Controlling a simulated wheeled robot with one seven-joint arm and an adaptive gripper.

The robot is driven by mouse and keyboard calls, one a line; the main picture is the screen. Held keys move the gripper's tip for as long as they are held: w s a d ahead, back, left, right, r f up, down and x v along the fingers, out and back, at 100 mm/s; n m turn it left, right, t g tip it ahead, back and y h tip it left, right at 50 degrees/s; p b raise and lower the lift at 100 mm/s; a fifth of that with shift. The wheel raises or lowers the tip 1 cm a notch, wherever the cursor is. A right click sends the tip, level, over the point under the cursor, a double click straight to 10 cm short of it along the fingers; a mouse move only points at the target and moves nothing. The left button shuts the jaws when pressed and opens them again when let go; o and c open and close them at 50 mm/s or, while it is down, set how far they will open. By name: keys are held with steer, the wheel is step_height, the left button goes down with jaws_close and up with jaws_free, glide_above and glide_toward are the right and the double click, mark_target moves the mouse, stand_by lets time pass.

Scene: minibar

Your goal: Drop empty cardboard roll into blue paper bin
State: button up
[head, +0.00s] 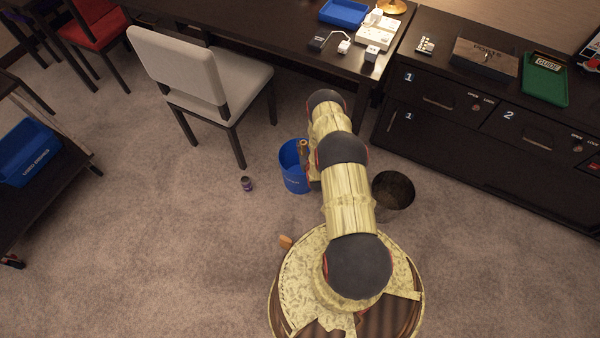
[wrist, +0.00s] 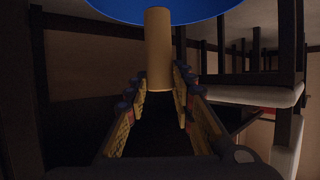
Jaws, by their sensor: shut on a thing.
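The cardboard roll (wrist: 159,45) is a tan cylinder held between the two fingers of my gripper (wrist: 160,85) in the wrist view. The blue paper bin (wrist: 165,10) shows at the top edge of that view, right by the roll's far end. In the head view the blue bin (head: 292,180) stands on the carpet left of my arm. The roll (head: 303,151) appears at the bin's right rim, upright or nearly so. My arm hides most of my gripper there. I cannot tell how far the roll overlaps the bin's opening.
A dark round bin (head: 393,190) stands right of my arm. A light chair (head: 195,80) and the dark desk (head: 270,32) are behind. A black cabinet (head: 480,125) stands at right.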

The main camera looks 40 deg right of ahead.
steer(key=shift+f, duration=0.65)
steer(key=o, duration=0.9)
steer(key=shift+c, duration=0.2)
steer(key=v, duration=1.2)
